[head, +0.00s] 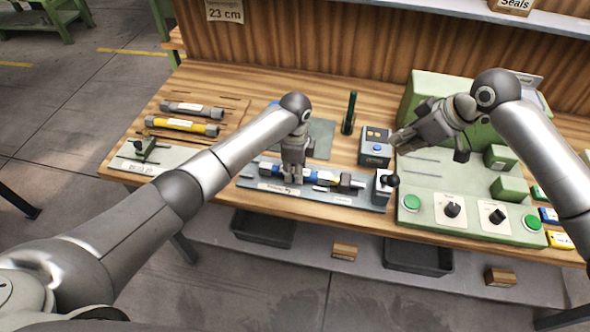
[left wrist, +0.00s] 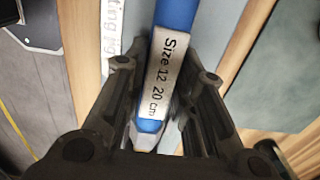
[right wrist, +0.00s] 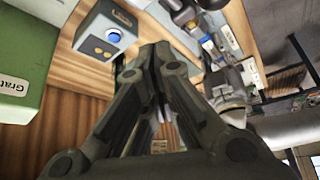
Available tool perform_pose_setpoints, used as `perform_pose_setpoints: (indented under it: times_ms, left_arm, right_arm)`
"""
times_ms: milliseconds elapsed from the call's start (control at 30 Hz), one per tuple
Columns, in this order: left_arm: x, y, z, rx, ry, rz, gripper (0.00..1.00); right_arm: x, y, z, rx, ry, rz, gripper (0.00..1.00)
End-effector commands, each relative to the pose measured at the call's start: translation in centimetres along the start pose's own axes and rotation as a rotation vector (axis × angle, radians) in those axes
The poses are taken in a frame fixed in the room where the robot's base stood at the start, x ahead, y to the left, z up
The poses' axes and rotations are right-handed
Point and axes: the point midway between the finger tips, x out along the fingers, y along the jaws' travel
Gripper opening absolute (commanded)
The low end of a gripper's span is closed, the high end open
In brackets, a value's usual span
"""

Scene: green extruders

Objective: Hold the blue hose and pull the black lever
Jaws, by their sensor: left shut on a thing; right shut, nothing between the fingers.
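The blue hose (head: 268,170) lies in the grey jig (head: 335,199) at the front of the bench. In the left wrist view the hose (left wrist: 178,14) has a grey label reading "Size 12 20 cm". My left gripper (head: 292,177) reaches down from above and is shut on the hose, with a finger on each side of its label (left wrist: 163,70). The black lever (head: 390,181) has a round knob and stands on a small grey box at the jig's right end. My right gripper (head: 397,140) is shut and empty, above and behind the lever, apart from it.
A box with a blue button (head: 375,151) stands behind the lever, near my right gripper. A green machine (head: 425,215) with knobs and green buttons is to the right. A dark green post (head: 349,112) stands behind the jig. Grey and yellow hoses (head: 182,125) lie at left.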

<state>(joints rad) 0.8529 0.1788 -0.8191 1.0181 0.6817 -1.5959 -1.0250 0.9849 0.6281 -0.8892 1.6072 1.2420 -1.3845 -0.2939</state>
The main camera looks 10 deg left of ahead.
Motion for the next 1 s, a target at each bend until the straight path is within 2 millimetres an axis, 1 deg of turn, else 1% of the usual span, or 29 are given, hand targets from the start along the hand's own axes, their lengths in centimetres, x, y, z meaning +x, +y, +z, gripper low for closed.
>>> perform_pose_setpoints:
  times_ms: [400, 533, 733, 767, 933, 967, 1000]
  left_arm:
    - [0.0, 0.0, 0.0, 0.0, 0.0, -0.001, 0.0]
    - [0.0, 0.0, 0.0, 0.0, 0.0, -0.001, 0.0]
    - [0.0, 0.0, 0.0, 0.0, 0.0, -0.001, 0.0]
    - [0.0, 0.0, 0.0, 0.0, 0.0, -0.001, 0.26]
    - [0.0, 0.0, 0.0, 0.0, 0.0, -0.001, 0.48]
    - [0.0, 0.0, 0.0, 0.0, 0.0, 0.0, 0.5]
    - [0.0, 0.0, 0.0, 0.0, 0.0, 0.0, 0.5]
  right_arm:
    - [-3.6, 0.0, -2.0, -0.001, 0.002, 0.0, 0.0]
    - [-4.0, -0.1, -2.2, -0.001, 0.0, -0.001, 0.0]
    - [-4.0, -0.1, -2.2, 0.0, -0.001, -0.001, 0.0]
    - [-4.0, -0.1, -2.2, 0.0, 0.0, -0.001, 0.0]
    - [-4.0, 0.0, -2.2, 0.0, 0.0, 0.0, 0.0]
    - [-4.0, -0.1, -2.2, 0.0, 0.0, 0.0, 0.0]
    - [-4.0, 0.0, -2.2, 0.0, 0.0, 0.0, 0.0]
